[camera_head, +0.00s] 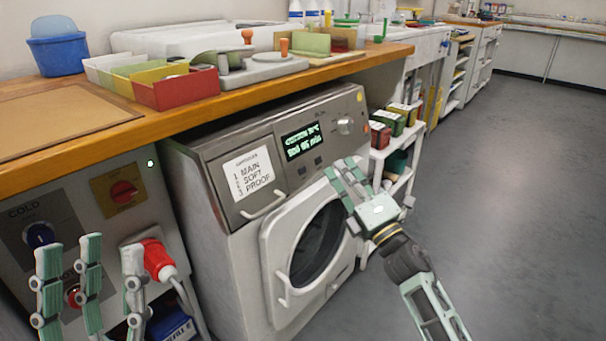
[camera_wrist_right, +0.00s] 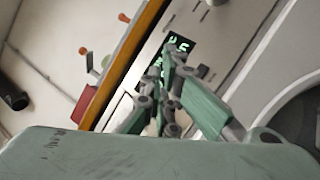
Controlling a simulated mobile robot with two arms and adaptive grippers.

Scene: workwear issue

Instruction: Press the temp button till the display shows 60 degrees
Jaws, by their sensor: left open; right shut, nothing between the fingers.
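The washing machine (camera_head: 225,220) stands under the wooden counter. Its display (camera_head: 302,141) is lit with two lines of green text, too small to read surely. Two small dark buttons (camera_head: 302,170) (camera_head: 318,161) sit below the display; I cannot tell which is temp. A round knob (camera_head: 345,125) is to their right. My right gripper (camera_head: 343,173) is shut and empty, in front of the panel's lower edge, right of the buttons. In the right wrist view its fingers (camera_wrist_right: 173,62) partly cover the display (camera_wrist_right: 182,42). My left gripper (camera_head: 95,255) is open and empty at lower left.
A white label card (camera_head: 249,173) is on the drawer front, above the drawer handle (camera_head: 263,207). The round door (camera_head: 272,250) is below. A cabinet with cold and red knobs (camera_head: 124,191) stands left. The counter edge (camera_head: 200,112) overhangs the panel. Floor at right is clear.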

